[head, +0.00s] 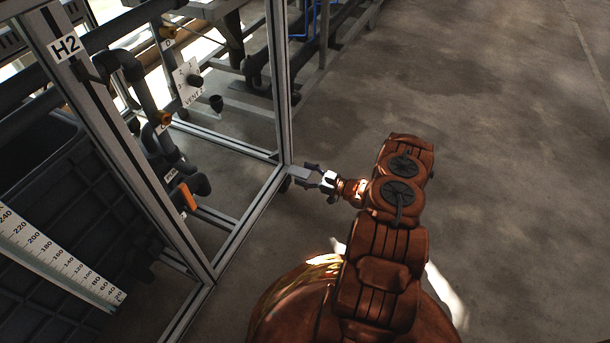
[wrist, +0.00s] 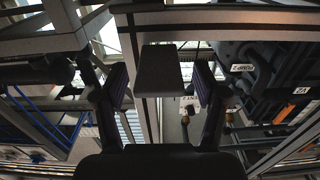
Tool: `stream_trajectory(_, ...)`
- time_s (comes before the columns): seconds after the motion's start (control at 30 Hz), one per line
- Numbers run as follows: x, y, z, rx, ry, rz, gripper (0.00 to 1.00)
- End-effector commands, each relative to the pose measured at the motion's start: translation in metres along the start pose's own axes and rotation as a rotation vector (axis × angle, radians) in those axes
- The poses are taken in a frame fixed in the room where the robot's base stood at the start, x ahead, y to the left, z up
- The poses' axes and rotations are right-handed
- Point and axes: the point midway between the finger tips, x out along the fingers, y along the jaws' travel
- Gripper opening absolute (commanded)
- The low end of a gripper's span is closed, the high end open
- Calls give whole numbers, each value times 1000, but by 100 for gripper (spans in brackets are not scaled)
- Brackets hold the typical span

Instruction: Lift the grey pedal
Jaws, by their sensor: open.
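The grey pedal (head: 299,173) is a small flat plate at the foot of the metal frame post, low above the floor in the head view. In the wrist view the grey pedal (wrist: 164,68) is a plain dark grey slab in the upper middle. My gripper (head: 311,179) is at the pedal's right end in the head view. In the wrist view the fingers of my gripper (wrist: 161,86) are spread, one on each side of the pedal, with a visible gap on both sides. The gripper is open and holds nothing.
A metal frame post (head: 279,90) rises beside the pedal. Behind the frame are dark pipes, a white valve plate (head: 188,80) and an orange-handled valve (head: 187,197). A dark bin (head: 60,190) stands at left. The concrete floor (head: 500,130) to the right is clear.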

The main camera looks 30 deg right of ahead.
Motion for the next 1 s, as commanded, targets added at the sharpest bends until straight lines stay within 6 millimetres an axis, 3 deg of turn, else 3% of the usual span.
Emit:
stream_trajectory(0.17, 0, 0, 0, -1, 0, 0, 69)
stream_trajectory(0.8, 0, 0, -1, -1, 1, -1, 2)
stream_trajectory(1.0, 0, 0, -1, -1, 1, -1, 0)
